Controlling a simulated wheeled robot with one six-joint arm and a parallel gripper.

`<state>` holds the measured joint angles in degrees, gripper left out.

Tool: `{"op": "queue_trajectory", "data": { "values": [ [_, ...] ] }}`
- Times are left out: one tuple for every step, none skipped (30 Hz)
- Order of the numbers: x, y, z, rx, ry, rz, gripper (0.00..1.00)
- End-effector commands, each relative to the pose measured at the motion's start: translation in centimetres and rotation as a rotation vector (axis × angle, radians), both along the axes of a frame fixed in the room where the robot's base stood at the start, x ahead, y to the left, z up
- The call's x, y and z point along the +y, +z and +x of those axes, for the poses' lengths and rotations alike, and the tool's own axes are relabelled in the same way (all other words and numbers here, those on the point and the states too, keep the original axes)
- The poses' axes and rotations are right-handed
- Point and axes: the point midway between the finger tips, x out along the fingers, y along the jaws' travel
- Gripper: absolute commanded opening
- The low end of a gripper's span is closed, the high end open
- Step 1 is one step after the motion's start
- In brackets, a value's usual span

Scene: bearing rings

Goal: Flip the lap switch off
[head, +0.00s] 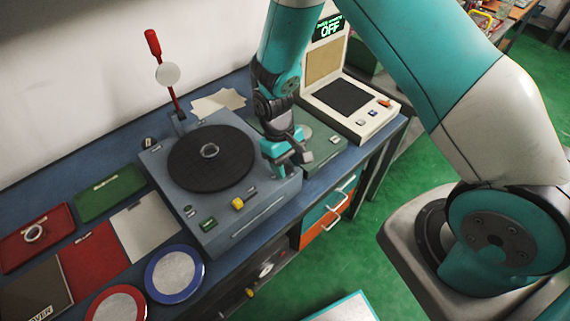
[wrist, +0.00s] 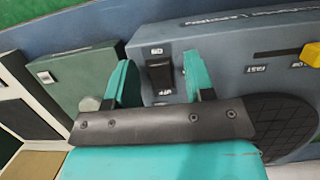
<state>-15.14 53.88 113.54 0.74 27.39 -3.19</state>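The lap machine (head: 208,228) is a blue-grey box with a round black plate (head: 195,160) on top. In the wrist view its switch (wrist: 160,75) is a black rocker with small labels at its two ends, apparently ON and OFF. I cannot tell which end is pressed down. My gripper (wrist: 158,80) is open, its two teal fingers apart on either side of the switch, with nothing held. In the head view my gripper (head: 286,155) is low over the machine's right edge and hides the switch.
A yellow knob (head: 237,203) sits on the lap's front panel. A green box (head: 322,146) and a cream instrument (head: 365,122), its display reading OFF, stand to the right. A red-handled lever (head: 163,70) rises behind the lap. Trays and round dishes (head: 174,275) lie to the left.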

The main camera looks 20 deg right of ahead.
Motion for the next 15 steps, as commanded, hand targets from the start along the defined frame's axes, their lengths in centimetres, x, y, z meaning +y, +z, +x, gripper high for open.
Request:
{"op": "queue_trajectory", "data": {
  "values": [
    [0.0,0.0,0.0,0.000,-0.001,0.000,0.49],
    [0.0,0.0,0.0,0.000,-0.001,0.000,0.49],
    [-0.1,0.0,0.0,0.000,-0.001,0.000,0.49],
    [-0.1,0.0,0.0,0.000,-0.001,0.000,0.49],
    [-0.1,0.1,0.0,-0.001,-0.001,-0.001,0.49],
    [-0.1,0.1,0.1,-0.001,-0.002,-0.001,0.49],
    [-0.1,0.3,0.1,-0.002,-0.002,-0.001,0.49],
    [0.0,0.5,0.2,-0.003,-0.002,0.000,0.49],
    [0.0,0.8,0.3,-0.005,-0.002,0.000,0.49],
    [0.0,1.2,0.4,-0.005,-0.002,0.000,0.49],
    [0.1,1.6,0.6,-0.005,-0.002,0.000,0.49],
    [0.1,2.3,0.7,-0.007,-0.002,0.001,0.49],
    [0.2,2.9,0.9,-0.007,-0.002,0.001,0.49],
    [0.3,3.6,1.0,-0.008,-0.002,0.001,0.49],
    [0.3,4.5,1.3,-0.009,-0.001,0.002,0.49]
  ]
}}
